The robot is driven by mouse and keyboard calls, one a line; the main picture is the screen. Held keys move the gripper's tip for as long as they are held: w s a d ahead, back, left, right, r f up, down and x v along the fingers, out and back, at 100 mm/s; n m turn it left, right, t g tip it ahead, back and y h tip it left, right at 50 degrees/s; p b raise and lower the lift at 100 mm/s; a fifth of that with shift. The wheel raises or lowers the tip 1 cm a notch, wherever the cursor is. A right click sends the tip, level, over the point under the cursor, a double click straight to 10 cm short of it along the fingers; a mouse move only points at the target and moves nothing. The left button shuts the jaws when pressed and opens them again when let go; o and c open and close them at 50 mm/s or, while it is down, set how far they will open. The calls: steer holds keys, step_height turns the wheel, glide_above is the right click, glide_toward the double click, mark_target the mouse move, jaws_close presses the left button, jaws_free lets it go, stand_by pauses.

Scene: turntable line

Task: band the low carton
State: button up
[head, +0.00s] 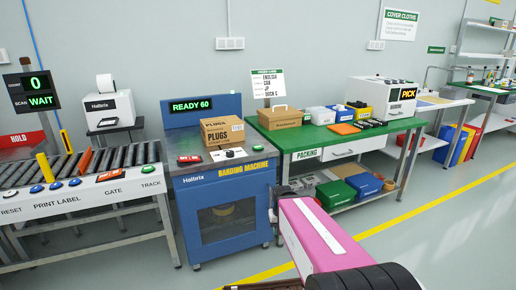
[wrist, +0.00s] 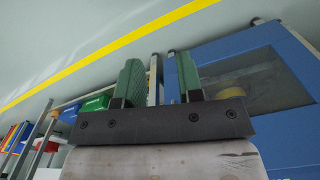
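A brown carton marked PLUGS (head: 222,132) sits on top of the blue banding machine (head: 226,212), toward the back. The machine's display (head: 191,105) reads READY 60. A red part (head: 189,159) and a small pale panel with a dark top (head: 231,153) lie on the machine top in front of the carton. My gripper (head: 284,190) is in front of the machine's right side, below its top and apart from the carton. In the wrist view my gripper (wrist: 160,78) has its two green fingers apart with nothing between them; the machine's window (wrist: 240,80) shows behind.
A roller conveyor (head: 80,168) with buttons along its front stands left of the machine. The green packing table (head: 335,138) on the right holds a tan box (head: 280,118), bins and a PICK unit (head: 394,98). Open floor lies in front.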

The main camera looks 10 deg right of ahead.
jaws_close()
stand_by(1.4)
